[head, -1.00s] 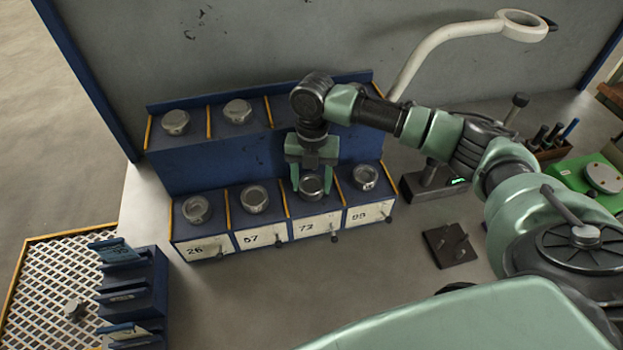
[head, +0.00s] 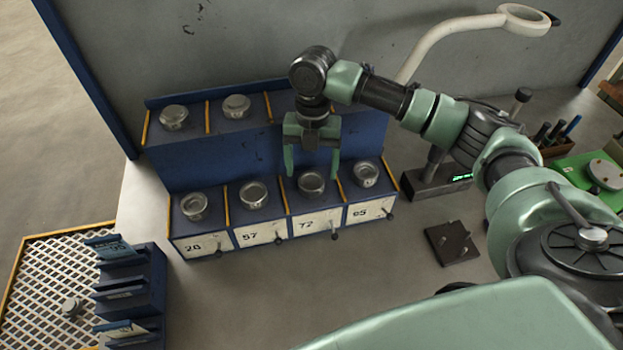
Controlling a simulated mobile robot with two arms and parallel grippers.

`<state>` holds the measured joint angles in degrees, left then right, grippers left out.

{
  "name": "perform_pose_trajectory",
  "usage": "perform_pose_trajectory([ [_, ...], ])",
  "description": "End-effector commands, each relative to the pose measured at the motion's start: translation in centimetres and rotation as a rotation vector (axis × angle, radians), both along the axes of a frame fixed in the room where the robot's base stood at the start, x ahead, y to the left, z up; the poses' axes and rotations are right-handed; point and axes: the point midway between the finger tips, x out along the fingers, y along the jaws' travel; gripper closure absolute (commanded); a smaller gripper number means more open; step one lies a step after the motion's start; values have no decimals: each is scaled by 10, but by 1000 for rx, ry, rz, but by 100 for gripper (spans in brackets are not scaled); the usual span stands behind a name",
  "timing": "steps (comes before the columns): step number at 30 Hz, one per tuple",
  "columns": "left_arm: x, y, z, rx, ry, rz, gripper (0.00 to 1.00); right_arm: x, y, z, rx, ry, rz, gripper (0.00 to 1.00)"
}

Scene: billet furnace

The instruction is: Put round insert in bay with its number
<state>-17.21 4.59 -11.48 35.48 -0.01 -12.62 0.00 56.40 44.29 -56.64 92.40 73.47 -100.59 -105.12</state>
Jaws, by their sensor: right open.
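My right gripper (head: 312,165) is open and empty, fingers pointing down, just above and behind a round metal insert (head: 311,182) in the bay labelled 72 (head: 319,224). The front row of the blue rack (head: 165,172) holds a round insert in each bay: one (head: 194,206) behind a label that looks like 26 or 28, one (head: 253,194) behind 57, and one (head: 365,174) behind a label hard to read. The upper row shows two inserts, at far left (head: 173,117) and beside it (head: 236,107). My arm hides the upper right bays. My left gripper is not in view.
A white mesh tray (head: 30,290) with a small metal piece (head: 71,307) lies at lower left, beside a blue card holder (head: 150,285).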

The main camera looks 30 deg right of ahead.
Motion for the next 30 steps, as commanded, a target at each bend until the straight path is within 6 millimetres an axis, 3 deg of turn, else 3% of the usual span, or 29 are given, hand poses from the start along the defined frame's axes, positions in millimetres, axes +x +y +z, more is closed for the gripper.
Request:
perform_pose_trajectory([
  [6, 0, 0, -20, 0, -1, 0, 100, 6, -3, 45, 1, -7, -1, 22],
  [12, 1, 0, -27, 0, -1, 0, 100, 8, -5, 74, 0, -2, 0, 22],
  [18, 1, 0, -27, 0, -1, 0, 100, 8, -6, 83, 0, 0, -1, 22],
  [30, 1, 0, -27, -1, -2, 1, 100, 8, -6, 82, 0, 0, 0, 22],
])
